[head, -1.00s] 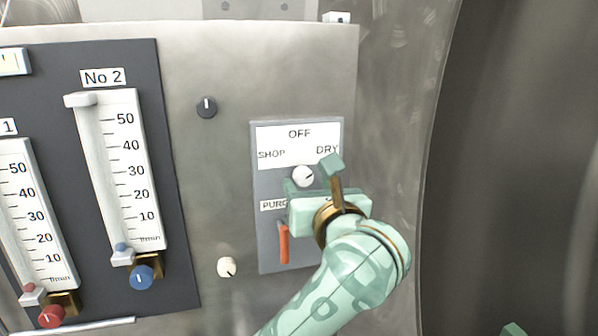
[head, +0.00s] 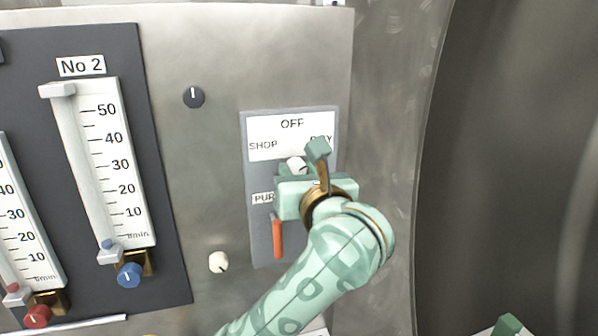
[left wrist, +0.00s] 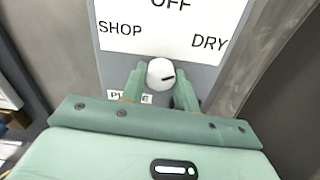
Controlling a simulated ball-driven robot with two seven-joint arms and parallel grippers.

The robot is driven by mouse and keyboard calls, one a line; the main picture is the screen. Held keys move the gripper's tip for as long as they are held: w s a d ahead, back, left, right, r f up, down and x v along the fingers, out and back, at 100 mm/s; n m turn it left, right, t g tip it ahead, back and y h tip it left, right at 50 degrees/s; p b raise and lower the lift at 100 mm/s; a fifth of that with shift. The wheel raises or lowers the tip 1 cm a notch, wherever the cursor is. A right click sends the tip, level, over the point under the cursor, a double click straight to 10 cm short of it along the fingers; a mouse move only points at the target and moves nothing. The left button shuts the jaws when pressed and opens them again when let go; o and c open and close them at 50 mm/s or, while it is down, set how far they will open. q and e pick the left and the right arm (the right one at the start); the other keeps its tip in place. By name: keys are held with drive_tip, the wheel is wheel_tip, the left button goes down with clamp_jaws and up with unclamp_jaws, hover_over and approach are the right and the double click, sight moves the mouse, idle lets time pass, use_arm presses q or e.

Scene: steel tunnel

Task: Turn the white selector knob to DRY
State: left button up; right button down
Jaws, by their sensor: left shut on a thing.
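The white selector knob (head: 296,164) sits on a grey switch panel (head: 247,190) under the words SHOP, OFF and DRY. In the left wrist view the knob (left wrist: 158,70) shows a dark pointer mark aimed right and slightly up, on the DRY side. My left gripper (left wrist: 160,80) is shut on the knob, one finger on each side. In the head view my left gripper (head: 302,165) hides the knob's lower part and part of the DRY label. A green piece of my right arm shows at the bottom right edge; its jaws cannot be made out.
A red lever (head: 277,238) hangs below the PURGE label, close under my left gripper. A black knob (head: 194,97) and a cream knob (head: 219,262) are on the steel plate. A flowmeter (head: 112,170) with a blue knob (head: 130,274) stands left. Right of the panel is bare wall.

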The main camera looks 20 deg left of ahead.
use_arm(q)
drive_tip(key=shift+r+m+p, duration=0.1)
drive_tip(key=shift+m+p, duration=0.2)
drive_tip(key=shift+p, duration=0.2)
drive_tip(key=m+p, duration=0.9)
drive_tip(key=p, duration=0.4)
drive_tip(key=shift+s+r+m, duration=0.1)
drive_tip(key=shift+m, duration=0.2)
drive_tip(key=shift+f+m+p, duration=0.2)
drive_tip(key=shift+m+p, duration=0.7)
drive_tip(key=shift+p, duration=0.45)
drive_tip(key=o, duration=1)
drive_tip(key=shift+c, duration=0.2)
